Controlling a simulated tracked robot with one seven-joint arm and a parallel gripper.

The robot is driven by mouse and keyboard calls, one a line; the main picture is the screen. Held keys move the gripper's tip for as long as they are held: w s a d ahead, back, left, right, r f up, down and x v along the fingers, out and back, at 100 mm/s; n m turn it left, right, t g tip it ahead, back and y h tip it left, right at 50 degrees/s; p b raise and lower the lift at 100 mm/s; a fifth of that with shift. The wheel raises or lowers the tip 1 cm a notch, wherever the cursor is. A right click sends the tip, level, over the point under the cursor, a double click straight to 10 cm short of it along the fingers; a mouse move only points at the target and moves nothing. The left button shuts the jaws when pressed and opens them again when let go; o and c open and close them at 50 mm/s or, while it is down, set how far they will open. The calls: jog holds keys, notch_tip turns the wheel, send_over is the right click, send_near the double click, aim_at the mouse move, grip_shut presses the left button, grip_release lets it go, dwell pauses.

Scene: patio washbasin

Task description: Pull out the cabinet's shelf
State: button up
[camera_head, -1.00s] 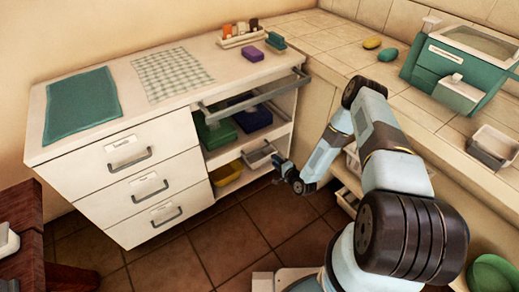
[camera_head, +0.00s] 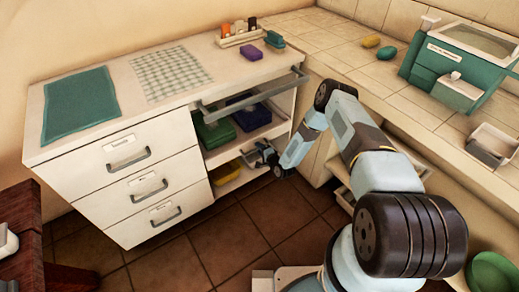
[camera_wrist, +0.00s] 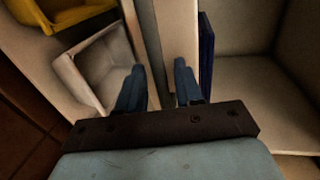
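The white cabinet (camera_head: 155,125) stands at left with an open bay on its right side. A pull-out shelf (camera_head: 243,138) in that bay bears a green box (camera_head: 215,130) and a dark blue box (camera_head: 249,114). My gripper (camera_head: 264,152) is low at the bay's right front, by the shelf edge. In the wrist view my gripper (camera_wrist: 159,88) is open, its two fingers apart. The pale shelf board (camera_wrist: 177,30) and a dark strip run up between and beyond them. I cannot tell whether the fingers touch the board.
Below the shelf are a yellow tray (camera_head: 226,172) and a grey tray (camera_wrist: 102,68). A bar handle (camera_head: 262,88) juts out above the bay. The tiled counter (camera_head: 335,50) bounds the right side. Floor (camera_head: 240,225) before the cabinet is clear.

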jog(key=shift+w+a+f, duration=0.1)
jog(key=shift+w+a, duration=0.1)
jog(key=shift+w, duration=0.1)
grip_shut()
dwell(0.5)
